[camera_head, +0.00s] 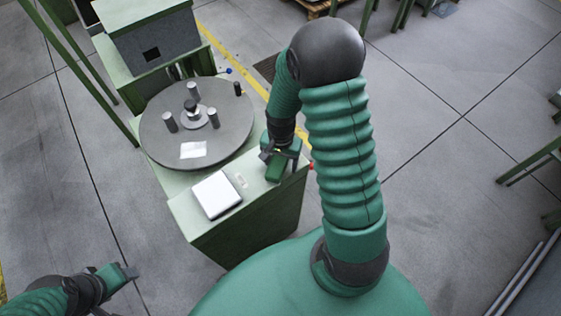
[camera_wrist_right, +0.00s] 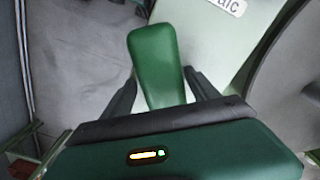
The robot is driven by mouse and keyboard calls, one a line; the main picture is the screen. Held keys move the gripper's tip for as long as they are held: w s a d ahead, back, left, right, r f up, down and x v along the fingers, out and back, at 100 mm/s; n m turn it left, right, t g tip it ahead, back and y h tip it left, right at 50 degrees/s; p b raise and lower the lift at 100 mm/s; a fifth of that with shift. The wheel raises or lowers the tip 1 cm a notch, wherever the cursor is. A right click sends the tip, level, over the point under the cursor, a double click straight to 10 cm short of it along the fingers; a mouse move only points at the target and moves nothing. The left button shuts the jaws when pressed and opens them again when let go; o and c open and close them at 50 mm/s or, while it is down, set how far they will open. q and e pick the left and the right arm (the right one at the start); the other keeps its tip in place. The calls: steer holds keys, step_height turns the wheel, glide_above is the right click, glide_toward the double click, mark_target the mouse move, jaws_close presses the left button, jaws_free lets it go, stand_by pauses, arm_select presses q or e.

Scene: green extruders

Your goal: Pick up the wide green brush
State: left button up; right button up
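The wide green brush (camera_head: 277,169) lies near the right edge of the green cabinet top in the head view. In the right wrist view the brush (camera_wrist_right: 154,55) is a smooth green piece, wider at its far end. My right gripper (camera_wrist_right: 160,80) is open, with one dark finger on each side of the brush's narrower near part. Small gaps seem to show between the fingers and the brush. In the head view my right gripper (camera_head: 279,152) is over the brush's far end and hides part of it. My left gripper (camera_head: 130,272) is at the lower left, away from the cabinet; its opening is unclear.
A white flat box (camera_head: 217,195) lies on the cabinet (camera_head: 250,215), left of the brush. A round grey turntable (camera_head: 233,120) with several pegs stands behind it. A grey machine box (camera_head: 155,45) is at the back left. Open floor lies right of the cabinet.

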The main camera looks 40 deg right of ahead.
mark_target(278, 159)
steer(key=shift+c, duration=1.3)
steer(key=shift+w+a, duration=0.1)
steer(key=shift+a, duration=0.55)
steer(key=c, duration=0.7)
steer(key=shift+a+r, duration=0.1)
steer(key=shift+r, duration=0.05)
steer(key=c, duration=0.4)
steer(key=shift+d, duration=0.45)
steer(key=shift+c, duration=0.2)
steer(key=shift+r, duration=0.45)
step_height(278, 159, up, 3)
steer(key=shift+a+f, duration=0.15)
arm_select(q)
steer(key=s+b+x, duration=0.2)
steer(key=b+x, duration=0.8)
steer(key=shift+a+f+b, duration=0.3)
steer(key=shift+a+f, duration=0.1)
steer(key=shift+f, duration=0.15)
arm_select(e)
steer(key=s+d+r, duration=0.1)
steer(key=s, duration=1.5)
steer(key=shift+d, duration=0.15)
